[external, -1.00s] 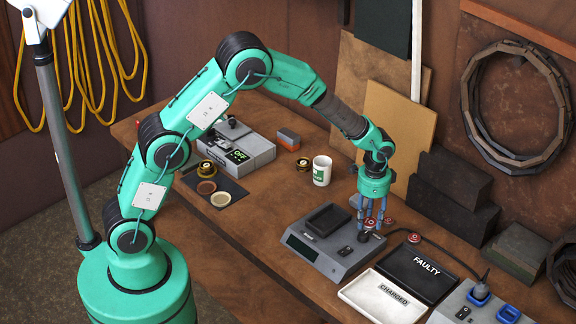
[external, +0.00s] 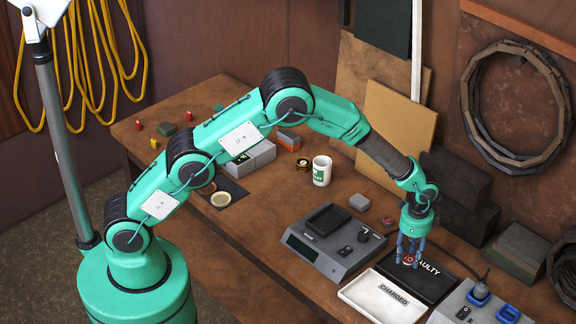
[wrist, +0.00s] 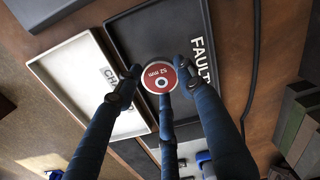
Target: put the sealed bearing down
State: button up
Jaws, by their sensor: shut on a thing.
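The sealed bearing is a red disc with a pale metal centre, marked "52 mm", and shows clearly in the wrist view (wrist: 160,78). My gripper (external: 408,262) has its blue fingers closed around the bearing's edge. The fingers also show in the wrist view (wrist: 158,82). The bearing is over the black tray marked FAULTY (external: 440,283), near the lettering. I cannot tell whether it touches the tray floor. The white tray marked CHARGED (external: 366,296) lies beside it and looks empty. Another red disc (external: 388,221) lies on the bench behind the trays.
A grey device with a display (external: 328,253) stands left of the trays. A grey box with blue sockets (external: 478,306) is at the front right. A dark cable (external: 452,258) runs behind the FAULTY tray.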

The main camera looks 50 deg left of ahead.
jog(key=shift+w+f, duration=0.1)
dwell(0.3)
jog(key=shift+w+d+f, duration=0.1)
jog(key=shift+w+d, duration=0.25)
jog(key=shift+w, duration=0.25)
send_over(452, 265)
jog(key=shift+d+f, duration=0.1)
jog(key=shift+f, duration=0.5)
jog(key=shift+s, duration=0.1)
jog(key=shift+f, duration=1.75)
jog(key=shift+f+b, duration=0.2)
jog(key=shift+b, duration=0.15)
jog(key=o, duration=0.9)
jog(key=shift+o, duration=0.2)
